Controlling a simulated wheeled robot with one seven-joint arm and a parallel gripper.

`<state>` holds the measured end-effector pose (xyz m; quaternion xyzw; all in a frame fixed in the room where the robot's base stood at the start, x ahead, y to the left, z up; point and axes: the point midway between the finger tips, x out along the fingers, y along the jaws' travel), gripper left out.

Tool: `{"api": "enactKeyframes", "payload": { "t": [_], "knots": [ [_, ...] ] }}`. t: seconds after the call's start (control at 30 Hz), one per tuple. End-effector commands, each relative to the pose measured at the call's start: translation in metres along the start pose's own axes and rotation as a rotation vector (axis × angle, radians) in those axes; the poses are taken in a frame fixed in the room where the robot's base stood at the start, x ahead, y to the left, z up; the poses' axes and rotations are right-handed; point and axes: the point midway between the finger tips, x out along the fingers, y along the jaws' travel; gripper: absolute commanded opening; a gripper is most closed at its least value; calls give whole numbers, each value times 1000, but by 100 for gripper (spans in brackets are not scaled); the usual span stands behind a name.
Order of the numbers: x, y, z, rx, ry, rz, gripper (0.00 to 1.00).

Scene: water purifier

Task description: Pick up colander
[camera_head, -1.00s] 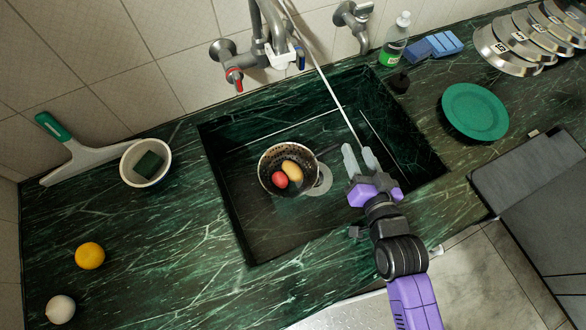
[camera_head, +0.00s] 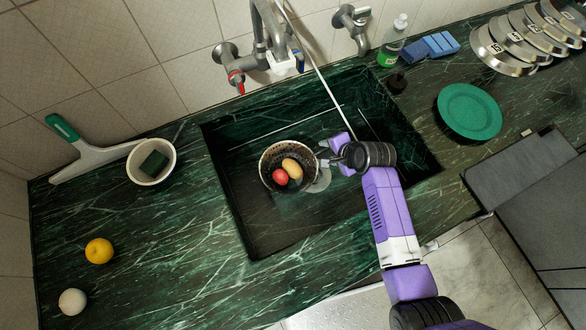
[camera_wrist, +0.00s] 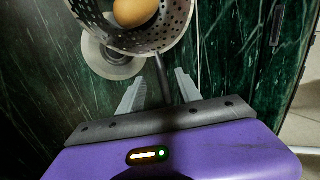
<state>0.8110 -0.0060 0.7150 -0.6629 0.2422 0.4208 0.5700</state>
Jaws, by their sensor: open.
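The colander (camera_head: 266,164) is a perforated metal bowl inside the dark green sink. It holds a red round item (camera_head: 280,176) and a yellow-brown oval item (camera_head: 292,167). In the wrist view the colander (camera_wrist: 172,34) is at the top, and its thin dark handle (camera_wrist: 163,78) points down toward me. My gripper (camera_wrist: 158,88) is open, with one pale finger on each side of the handle. In the head view my gripper (camera_head: 325,158) is at the colander's right side, partly hidden by my own wrist.
Sink walls (camera_head: 228,205) surround the colander. The faucet (camera_head: 270,45) and a thin pale rod are above it. A white bowl with a sponge (camera_head: 134,172) stands left, a green plate (camera_head: 470,112) right. A round metal drain (camera_wrist: 112,58) lies below the colander.

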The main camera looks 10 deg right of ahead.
Motion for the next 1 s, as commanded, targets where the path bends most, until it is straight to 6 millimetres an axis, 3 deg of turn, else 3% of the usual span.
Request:
{"api": "enactKeyframes", "payload": {
  "t": [0.37, 0.7, 1.0],
  "knots": [
    [28, -2, -2, -2, 2, -2, 42],
    [66, -3, -4, -3, 2, -2, 42],
    [70, -4, -4, -3, 3, -3, 42]
  ]
}}
